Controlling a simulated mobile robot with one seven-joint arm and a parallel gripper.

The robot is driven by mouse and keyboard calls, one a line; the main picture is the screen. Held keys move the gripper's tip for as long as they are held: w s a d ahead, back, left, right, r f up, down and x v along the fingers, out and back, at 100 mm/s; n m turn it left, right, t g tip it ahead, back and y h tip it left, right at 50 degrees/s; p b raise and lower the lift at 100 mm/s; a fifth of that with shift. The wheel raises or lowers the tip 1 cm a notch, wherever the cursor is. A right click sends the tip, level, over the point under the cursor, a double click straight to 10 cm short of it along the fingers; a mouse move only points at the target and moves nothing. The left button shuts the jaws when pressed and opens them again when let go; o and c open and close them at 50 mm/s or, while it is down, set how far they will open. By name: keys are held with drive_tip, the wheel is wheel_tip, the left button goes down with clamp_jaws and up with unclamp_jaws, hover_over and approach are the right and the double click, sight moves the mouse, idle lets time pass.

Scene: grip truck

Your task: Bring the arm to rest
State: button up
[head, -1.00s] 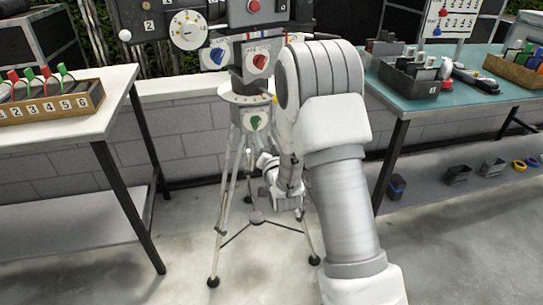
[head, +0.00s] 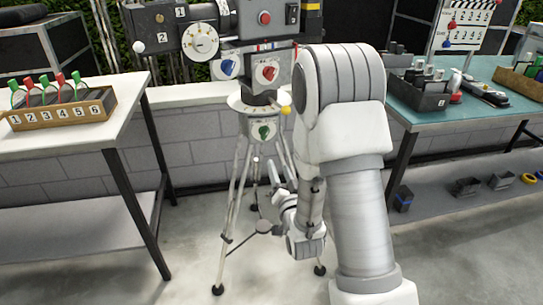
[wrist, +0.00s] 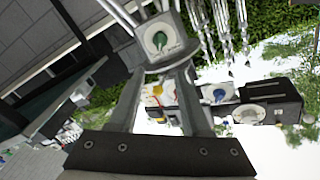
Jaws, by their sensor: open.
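My arm hangs in front of the camera tripod (head: 238,195) in the head view, its elbow high and its forearm folded down. My gripper (head: 272,178) is low beside the tripod legs, partly hidden and small there. In the wrist view my gripper (wrist: 158,88) shows two grey fingers spread apart above a dark palm, with nothing held between them. The tripod head with a green knob (wrist: 160,40) lies beyond the fingertips. I cannot tell how close the fingers are to the tripod legs.
A camera (head: 262,30) with blue and red knobs tops the tripod. A white table (head: 60,150) with a numbered wooden box (head: 62,112) stands left. A teal table (head: 480,112) with dark trays (head: 418,95) stands right, small bins below. The left foreground floor is clear.

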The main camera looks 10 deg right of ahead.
drive_tip(key=s+r+n+g, duration=0.3)
drive_tip(key=s+r+g, duration=0.35)
drive_tip(key=r, duration=0.35)
drive_tip(key=s+r+n+g, duration=0.2)
drive_tip(key=s+g, duration=0.1)
drive_tip(key=s, duration=0.8)
drive_tip(key=s+r+n+g, duration=0.1)
drive_tip(key=s+r+g, duration=0.15)
drive_tip(key=s, duration=0.85)
wheel_tip(320, 180, up, 22)
drive_tip(key=p, duration=2.3)
drive_tip(key=shift+a, duration=0.25)
drive_tip(key=shift+w+f, duration=0.1)
